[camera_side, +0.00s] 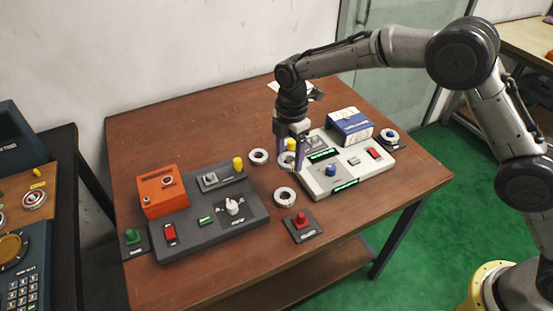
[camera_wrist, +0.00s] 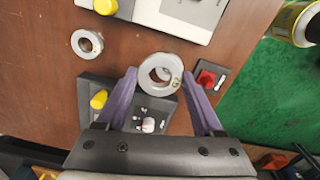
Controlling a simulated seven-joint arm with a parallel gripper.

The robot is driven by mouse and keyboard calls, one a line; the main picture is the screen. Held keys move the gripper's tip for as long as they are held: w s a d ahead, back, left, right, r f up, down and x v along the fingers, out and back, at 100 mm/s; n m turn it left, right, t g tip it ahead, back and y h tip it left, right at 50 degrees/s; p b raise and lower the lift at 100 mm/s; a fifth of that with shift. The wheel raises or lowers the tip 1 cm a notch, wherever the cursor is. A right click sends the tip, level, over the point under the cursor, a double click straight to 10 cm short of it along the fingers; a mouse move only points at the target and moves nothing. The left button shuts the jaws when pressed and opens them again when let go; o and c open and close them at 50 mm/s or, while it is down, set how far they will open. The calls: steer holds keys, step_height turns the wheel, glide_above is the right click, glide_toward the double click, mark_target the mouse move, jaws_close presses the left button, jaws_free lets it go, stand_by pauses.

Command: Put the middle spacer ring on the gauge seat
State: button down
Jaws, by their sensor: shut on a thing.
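My gripper (camera_side: 290,162) points down over the middle of the table, its purple fingers closed on a pale metal ring (camera_side: 286,160). In the wrist view the held ring (camera_wrist: 145,75), marked G2, sits between the fingertips (camera_wrist: 160,75) and looks larger than the loose ring (camera_wrist: 87,43). That loose ring (camera_side: 258,156) lies on the table to the left in the side view. Another ring (camera_side: 284,197) lies nearer the front; in the wrist view it seems hidden behind the held one. I cannot tell for sure which part is the gauge seat.
A dark grey control box (camera_side: 190,236) with an orange box (camera_side: 163,191) stands left. A white control box (camera_side: 345,178) with a blue-white box (camera_side: 349,126) stands right, close to my gripper. A red button (camera_side: 302,222) is at the front. The back left tabletop is clear.

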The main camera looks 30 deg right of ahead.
steer(key=s+d+r, duration=0.3)
steer(key=s, duration=0.4)
steer(key=m, duration=0.6)
glide_above(315, 138)
steer(key=shift+a+f, duration=0.2)
steer(key=shift+f, duration=0.05)
steer(key=shift+d+f, duration=0.25)
steer(key=shift+f, duration=1.85)
steer(key=shift+f, duration=1.75)
